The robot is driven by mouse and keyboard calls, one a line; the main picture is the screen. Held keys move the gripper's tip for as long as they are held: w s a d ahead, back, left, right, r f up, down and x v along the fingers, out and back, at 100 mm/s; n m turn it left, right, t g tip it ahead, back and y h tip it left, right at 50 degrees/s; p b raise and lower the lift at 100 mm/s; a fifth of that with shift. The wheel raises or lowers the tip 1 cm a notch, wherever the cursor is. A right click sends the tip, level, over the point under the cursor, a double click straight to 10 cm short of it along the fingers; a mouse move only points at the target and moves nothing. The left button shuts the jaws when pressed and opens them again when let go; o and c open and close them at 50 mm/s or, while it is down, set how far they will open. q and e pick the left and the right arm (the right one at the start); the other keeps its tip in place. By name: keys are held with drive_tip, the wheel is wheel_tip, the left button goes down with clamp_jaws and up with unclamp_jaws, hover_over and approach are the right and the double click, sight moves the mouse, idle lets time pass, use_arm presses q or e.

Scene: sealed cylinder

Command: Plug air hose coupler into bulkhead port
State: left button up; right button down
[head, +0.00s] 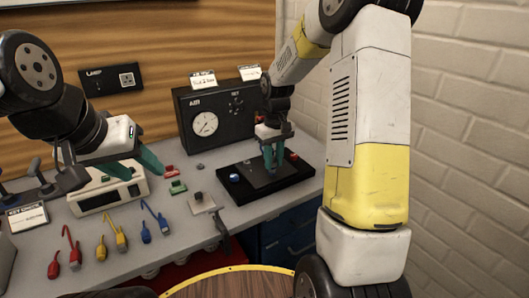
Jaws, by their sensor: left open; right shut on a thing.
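My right gripper (272,163) points down over a black tray (295,176) at the right of the bench. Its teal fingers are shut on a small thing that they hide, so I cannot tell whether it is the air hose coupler. A blue piece (234,178) and a red piece (293,156) sit on the tray beside it. A black panel (190,100) marked AIR stands behind, with a round gauge (205,124) and a group of small round fittings (236,104). I cannot make out which is the bulkhead port. My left gripper (140,165) is open and empty above the bench at left.
A beige instrument (100,195) stands under my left gripper. Red, yellow and blue cabled plugs (115,235) lie along the bench front. Red and green blocks (177,187) and a small grey plate (200,203) lie mid-bench. A white brick wall (465,150) bounds the right.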

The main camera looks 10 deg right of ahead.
drive_tip(key=shift+f, duration=0.2)
drive_tip(key=c, duration=1.1)
unclamp_jaws()
drive_tip(key=shift+r, duration=0.1)
wheel_tip(320, 180, up, 8)
drive_tip(key=shift+s+f, duration=0.1)
drive_tip(key=shift+f, duration=0.1)
